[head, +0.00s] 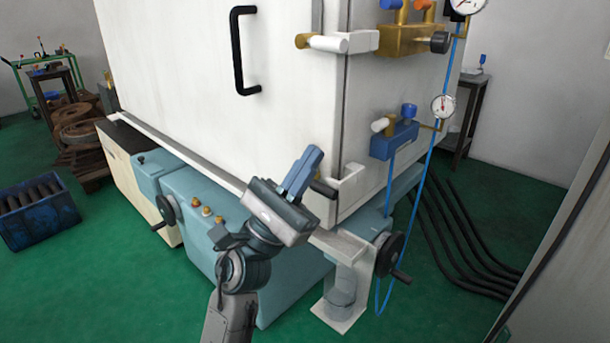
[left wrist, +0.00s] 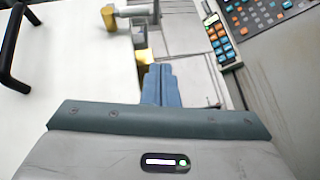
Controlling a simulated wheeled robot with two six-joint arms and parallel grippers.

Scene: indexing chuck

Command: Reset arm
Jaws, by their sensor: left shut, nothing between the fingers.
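My left arm comes up from the bottom of the head view. Its left gripper (head: 311,157) has blue-grey fingers pressed together, with nothing seen between them. It is in front of the lower right corner of a large white machine door (head: 200,80). In the left wrist view the shut fingers (left wrist: 160,74) point up the picture, with the white panel to their left. A short black lever (head: 323,188) shows close beside the fingers in the head view; I cannot tell whether they touch. My right gripper is in neither view.
The door has a black handle (head: 241,50). A blue crate (head: 38,212) stands on the green floor at left. A keypad panel (left wrist: 222,40) shows in the wrist view.

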